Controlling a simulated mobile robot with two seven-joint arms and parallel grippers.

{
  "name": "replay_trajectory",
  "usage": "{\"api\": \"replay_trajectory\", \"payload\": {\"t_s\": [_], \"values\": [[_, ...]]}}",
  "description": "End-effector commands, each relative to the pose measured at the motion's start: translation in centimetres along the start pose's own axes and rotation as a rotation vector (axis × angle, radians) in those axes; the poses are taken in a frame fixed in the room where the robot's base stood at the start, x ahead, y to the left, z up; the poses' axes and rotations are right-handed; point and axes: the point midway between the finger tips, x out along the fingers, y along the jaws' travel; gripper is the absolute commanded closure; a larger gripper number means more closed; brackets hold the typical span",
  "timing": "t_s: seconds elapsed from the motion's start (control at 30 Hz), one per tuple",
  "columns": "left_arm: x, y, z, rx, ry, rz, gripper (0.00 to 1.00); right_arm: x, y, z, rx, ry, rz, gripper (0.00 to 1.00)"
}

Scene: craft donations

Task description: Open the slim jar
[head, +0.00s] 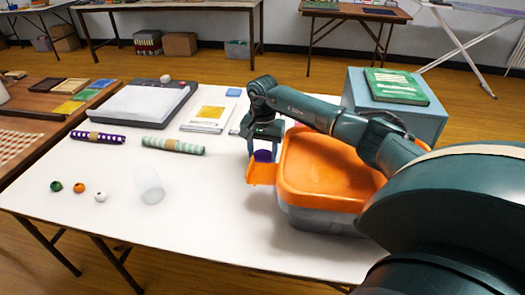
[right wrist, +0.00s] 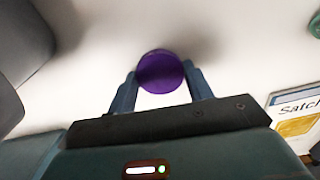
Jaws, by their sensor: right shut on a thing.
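My right gripper (head: 264,138) points down with its fingers closed on the sides of a round purple lid (head: 263,156). In the right wrist view the purple lid (right wrist: 161,71) sits between the two fingertips (right wrist: 160,85). What is under the lid is hidden in the head view by an orange flap and in the wrist view by the lid itself. A frosted, see-through cylinder (head: 149,186), like a jar with no coloured lid, stands apart on the left half of the white table. My left gripper is out of view.
An orange-topped tub (head: 325,170) stands close right of my gripper, its orange flap (head: 262,173) jutting toward it. A blue-grey box (head: 428,121) bears a green book (head: 396,86). Patterned rolls (head: 172,145), small beads (head: 79,188) and a booklet (head: 211,110) lie left. The front middle is clear.

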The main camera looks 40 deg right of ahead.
Motion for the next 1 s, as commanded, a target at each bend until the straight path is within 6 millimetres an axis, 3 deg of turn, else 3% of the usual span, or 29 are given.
{"api": "replay_trajectory", "payload": {"t_s": [0.07, 0.1, 0.37, 0.73, 1.0], "values": [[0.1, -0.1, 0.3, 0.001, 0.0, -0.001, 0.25, 0.3, 0.0, 0.0, 0.0, 0.0, 0.0, 0.77], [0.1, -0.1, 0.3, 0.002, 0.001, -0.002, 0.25, 0.4, 0.0, 0.0, 0.0, 0.0, 0.0, 0.48], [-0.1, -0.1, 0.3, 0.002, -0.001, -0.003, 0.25, 0.3, 0.0, 0.0, 0.0, 0.0, 0.0, 0.27], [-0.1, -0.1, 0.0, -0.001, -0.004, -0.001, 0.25, -0.8, 0.0, -0.1, -0.001, 0.001, -0.001, 0.27], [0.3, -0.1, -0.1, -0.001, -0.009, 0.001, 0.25, -6.4, 0.0, -0.1, 0.0, 0.004, -0.003, 0.27]]}}
